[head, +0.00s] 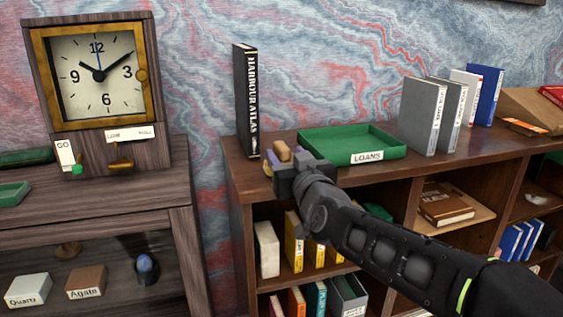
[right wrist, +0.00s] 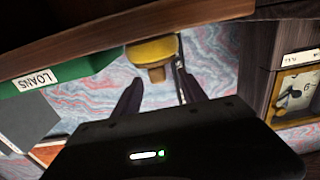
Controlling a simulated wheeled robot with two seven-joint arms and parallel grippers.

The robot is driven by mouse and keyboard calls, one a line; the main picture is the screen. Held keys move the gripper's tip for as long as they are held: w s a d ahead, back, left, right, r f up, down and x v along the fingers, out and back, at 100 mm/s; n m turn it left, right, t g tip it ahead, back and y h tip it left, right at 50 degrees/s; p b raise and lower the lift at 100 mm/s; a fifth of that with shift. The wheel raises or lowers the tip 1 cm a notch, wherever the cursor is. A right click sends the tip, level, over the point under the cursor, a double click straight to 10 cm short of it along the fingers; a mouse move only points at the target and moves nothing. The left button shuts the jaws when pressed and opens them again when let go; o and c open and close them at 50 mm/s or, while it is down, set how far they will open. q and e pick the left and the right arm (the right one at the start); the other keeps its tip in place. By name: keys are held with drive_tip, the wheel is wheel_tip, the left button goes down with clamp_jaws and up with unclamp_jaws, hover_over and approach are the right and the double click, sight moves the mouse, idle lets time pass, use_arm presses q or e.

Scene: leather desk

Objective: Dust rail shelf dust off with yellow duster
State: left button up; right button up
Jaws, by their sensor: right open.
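The yellow duster shows in the right wrist view as a rounded yellow body (right wrist: 152,50) with a tan end, just beyond my fingertips. In the head view its tan part (head: 283,151) shows above my right gripper (head: 287,170), at the front left corner of the shelf top; the gripper hides most of it. My right gripper also shows in the right wrist view (right wrist: 158,85), with its fingers apart and the duster's tan end near the gap between them. I cannot tell whether they touch. A small pale patch (head: 537,198) lies in a right-hand compartment; I cannot tell whether it is dust. My left gripper is out of view.
The black Harbour Atlas book (head: 246,100) stands upright just behind the duster. A green LOANS tray (head: 378,135) lies right of it, then grey books (head: 420,115). The clock (head: 97,75) stands on the left cabinet. My arm crosses before the bookcase.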

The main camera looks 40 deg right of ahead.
sight(282, 144)
drive_tip(key=shift+p+x, duration=0.3)
drive_tip(key=shift+x, duration=2.3)
drive_tip(key=shift+s+d, duration=0.1)
drive_tip(key=shift+d, duration=0.05)
clamp_jaws()
